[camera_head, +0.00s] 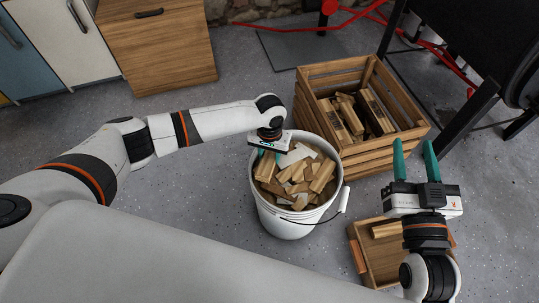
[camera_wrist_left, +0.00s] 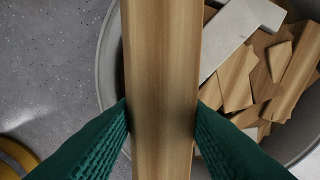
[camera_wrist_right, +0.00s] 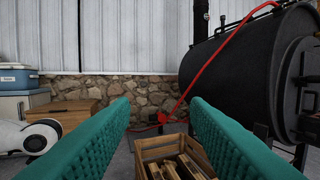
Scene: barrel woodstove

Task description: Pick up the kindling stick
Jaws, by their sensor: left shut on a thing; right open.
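My left gripper (camera_head: 267,154) is over the left part of the white bucket (camera_head: 284,222), pointing down. In the left wrist view its green fingers (camera_wrist_left: 161,115) are shut on a kindling stick (camera_wrist_left: 162,60), a long pale-brown piece with straight grain. The stick spans the view from top to bottom, over the bucket's rim and contents. In the head view the arm and gripper hide much of it. Several wood pieces (camera_head: 322,175) fill the bucket. My right gripper (camera_head: 415,150) is open and empty, to the right of the bucket; its spread fingers also show in the right wrist view (camera_wrist_right: 160,108).
A slatted wooden crate (camera_head: 372,160) with split logs stands behind the bucket. A small wooden box (camera_head: 380,268) with a stick lies under my right arm. A black barrel stove (camera_head: 480,45) is at the right, a wooden cabinet (camera_head: 160,55) back left.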

